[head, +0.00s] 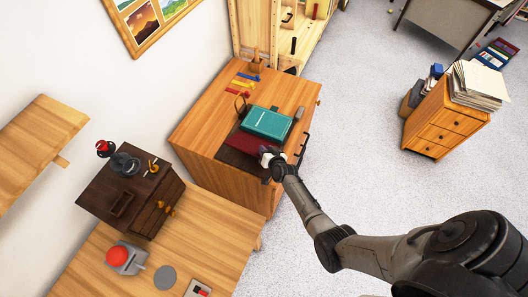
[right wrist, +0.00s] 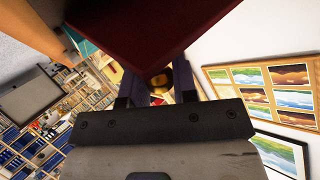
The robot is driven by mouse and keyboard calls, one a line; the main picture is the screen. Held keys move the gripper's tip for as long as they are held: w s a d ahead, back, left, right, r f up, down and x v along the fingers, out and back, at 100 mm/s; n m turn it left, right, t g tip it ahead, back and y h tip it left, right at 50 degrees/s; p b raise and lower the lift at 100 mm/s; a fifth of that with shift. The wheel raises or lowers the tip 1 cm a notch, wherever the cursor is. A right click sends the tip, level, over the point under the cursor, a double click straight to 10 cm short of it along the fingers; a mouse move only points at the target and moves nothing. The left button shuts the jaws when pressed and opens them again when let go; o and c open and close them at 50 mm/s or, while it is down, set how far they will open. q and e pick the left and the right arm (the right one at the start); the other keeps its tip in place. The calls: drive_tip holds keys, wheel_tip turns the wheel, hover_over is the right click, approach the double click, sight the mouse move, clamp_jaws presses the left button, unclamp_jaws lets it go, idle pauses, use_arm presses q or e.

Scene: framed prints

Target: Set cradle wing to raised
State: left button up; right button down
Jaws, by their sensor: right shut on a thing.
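A dark cradle (head: 233,158) lies on the wooden cabinet top, with a maroon panel (head: 248,146), which looks like its wing, beside a teal book (head: 268,122). The panel appears low in the head view. In the right wrist view the maroon panel (right wrist: 160,25) fills the top, close above the fingers. My right gripper (head: 268,158) is at the panel's near edge. In the wrist view its fingers (right wrist: 157,85) are on either side of a brass-coloured knob (right wrist: 158,80), and they appear closed on it. How the knob joins the panel is hidden. My left gripper is out of view.
Coloured strips (head: 242,84) and a wooden block (head: 255,65) lie at the cabinet's back. A dark wooden box (head: 125,195) and a red button (head: 117,256) are on the lower-left table. A drawer unit (head: 440,127) with papers stands right. The floor between is clear.

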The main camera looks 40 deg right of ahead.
drive_tip(key=shift+w+d+r+m+g+y+p, duration=0.2)
drive_tip(key=shift+w+d+r+y+p, duration=0.1)
drive_tip(key=shift+d+r+p, duration=0.2)
drive_tip(key=shift+w+d+r+m+g+y+p, duration=0.2)
drive_tip(key=shift+d+r+y+p, duration=0.1)
drive_tip(key=shift+d+r+p, duration=0.15)
drive_tip(key=c, duration=0.9)
unclamp_jaws()
drive_tip(key=shift+f, duration=0.1)
drive_tip(key=shift+c, duration=0.2)
drive_tip(key=shift+s, duration=0.1)
drive_tip(key=shift+s+r, duration=0.35)
drive_tip(key=shift+s, duration=0.1)
drive_tip(key=p+v, duration=0.2)
drive_tip(key=v, duration=1)
drive_tip(key=shift+s+a+r+p, duration=0.15)
drive_tip(key=shift+s+p, duration=0.1)
drive_tip(key=shift+p, duration=0.15)
